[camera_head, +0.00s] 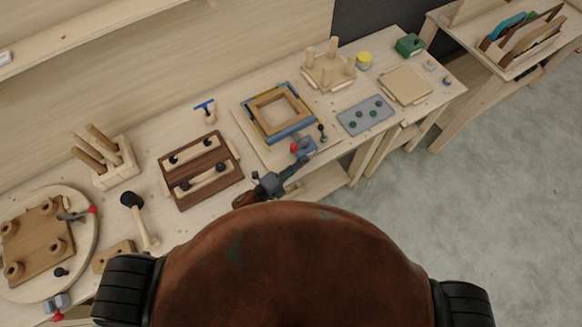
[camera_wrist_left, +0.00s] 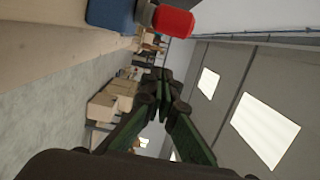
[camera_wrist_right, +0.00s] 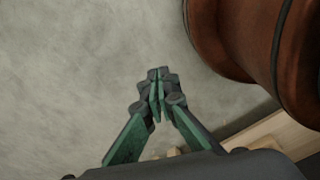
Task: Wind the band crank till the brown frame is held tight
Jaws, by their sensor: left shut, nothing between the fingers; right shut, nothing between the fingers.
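The brown frame (camera_head: 268,97), a pale brown wooden square, lies flat on the bench inside a blue and yellow border (camera_head: 293,131). A blue block (camera_head: 306,146) with a red-knobbed crank (camera_head: 295,148) sits at the border's near corner. My left gripper (camera_head: 306,162) is shut and empty just below the block, beside the knob. In the left wrist view the red knob (camera_wrist_left: 174,22) and blue block (camera_wrist_left: 110,14) lie beyond the fingertips (camera_wrist_left: 160,78), apart from them. My right gripper (camera_wrist_right: 157,80) is shut and empty above the floor. I cannot tell how snugly the border fits.
A dark wood board with pale bars (camera_head: 200,170) lies left of the frame, and a mallet (camera_head: 140,215) lies further left. A grey tray (camera_head: 365,115) and a pegged stand (camera_head: 328,70) are to the right. The floor (camera_head: 400,220) is clear.

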